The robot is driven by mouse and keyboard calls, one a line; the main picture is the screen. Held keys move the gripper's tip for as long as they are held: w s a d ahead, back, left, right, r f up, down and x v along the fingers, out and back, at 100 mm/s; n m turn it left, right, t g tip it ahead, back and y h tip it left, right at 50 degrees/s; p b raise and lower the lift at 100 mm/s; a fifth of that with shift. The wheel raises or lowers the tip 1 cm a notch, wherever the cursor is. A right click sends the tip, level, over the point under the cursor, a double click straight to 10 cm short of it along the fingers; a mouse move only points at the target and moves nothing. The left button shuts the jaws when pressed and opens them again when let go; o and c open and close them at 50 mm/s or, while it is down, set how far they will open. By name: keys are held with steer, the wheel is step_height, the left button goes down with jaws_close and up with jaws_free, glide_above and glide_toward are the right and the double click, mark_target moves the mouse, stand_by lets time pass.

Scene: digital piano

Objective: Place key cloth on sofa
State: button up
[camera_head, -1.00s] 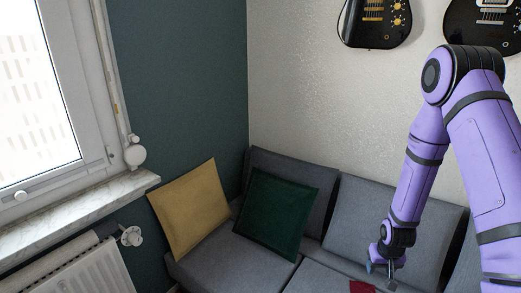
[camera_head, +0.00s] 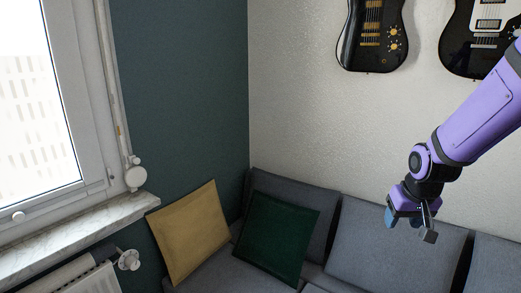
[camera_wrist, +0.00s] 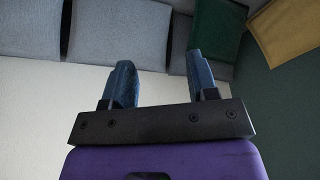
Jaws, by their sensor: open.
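The grey sofa (camera_head: 372,245) stands along the back wall; its back cushions also show in the wrist view (camera_wrist: 118,28). My gripper (camera_head: 408,229) is raised in front of the sofa's back cushions at the right of the head view. In the wrist view the two blue fingers of my gripper (camera_wrist: 163,82) are apart with nothing between them. The key cloth is not visible in either view now. The part of the seat where a red piece of cloth showed earlier is below the head view's edge.
A yellow pillow (camera_head: 190,232) and a dark green pillow (camera_head: 276,238) lean at the sofa's left end. Two guitars (camera_head: 372,30) hang on the wall above. A window sill (camera_head: 80,232) and radiator (camera_head: 75,280) are at the left. The air around my gripper looks clear.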

steer(key=s+a+r+t, duration=0.1)
steer(key=s+r, duration=0.7)
steer(key=s, duration=0.2)
steer(key=s+a+r, duration=0.2)
steer(key=s+r, duration=0.7)
steer(key=s, duration=0.2)
steer(key=shift+a+n+t, duration=0.25)
steer(key=shift+n+t, duration=0.15)
steer(key=shift+s, duration=0.1)
